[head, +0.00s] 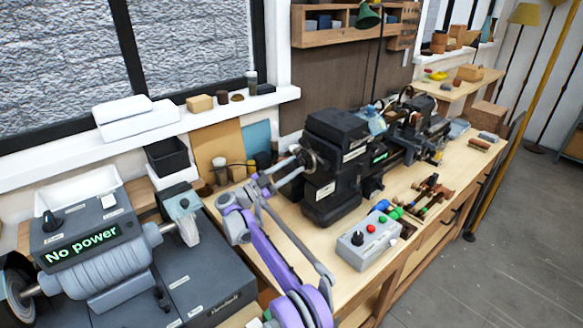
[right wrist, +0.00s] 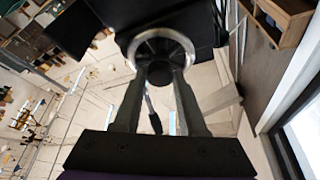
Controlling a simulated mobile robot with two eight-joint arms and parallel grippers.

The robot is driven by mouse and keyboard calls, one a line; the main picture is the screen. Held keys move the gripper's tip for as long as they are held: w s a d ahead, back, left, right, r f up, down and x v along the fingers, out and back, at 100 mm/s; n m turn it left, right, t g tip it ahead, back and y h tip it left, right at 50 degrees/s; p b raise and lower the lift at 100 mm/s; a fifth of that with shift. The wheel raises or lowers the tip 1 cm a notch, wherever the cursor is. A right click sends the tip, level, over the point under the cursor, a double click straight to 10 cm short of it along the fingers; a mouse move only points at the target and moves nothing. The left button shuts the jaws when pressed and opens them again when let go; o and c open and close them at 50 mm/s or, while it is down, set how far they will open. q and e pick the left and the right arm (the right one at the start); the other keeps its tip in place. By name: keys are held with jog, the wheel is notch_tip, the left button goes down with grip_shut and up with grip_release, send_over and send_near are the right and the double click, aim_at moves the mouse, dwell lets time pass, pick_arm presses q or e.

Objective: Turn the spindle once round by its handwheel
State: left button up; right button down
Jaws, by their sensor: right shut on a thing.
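A lathe with a black headstock (head: 338,150) stands on the wooden bench. Its handwheel (head: 313,159) sits at the headstock's left end. My right gripper (head: 297,160) reaches it from the left and is shut on it. In the right wrist view the handwheel (right wrist: 160,38) shows as a pale metal ring with dark spokes. The two fingers of my right gripper (right wrist: 161,78) close at its dark hub, and a thin handle hangs between the fingers. The exact contact is partly hidden by the fingers. My left gripper is not in view.
A grey control box (head: 366,242) with coloured buttons stands on the bench in front of the headstock. Several small tools lie to its right. A grey machine (head: 110,245) with a "No power" display stands at the left. A black bin (head: 168,157) stands by the window sill.

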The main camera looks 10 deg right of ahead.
jog(key=shift+m, duration=0.3)
dwell(0.4)
jog(key=shift+c, duration=2.3)
grip_release()
jog(key=shift+a, duration=0.1)
jog(key=v, duration=0.7)
jog(key=shift+a, duration=0.15)
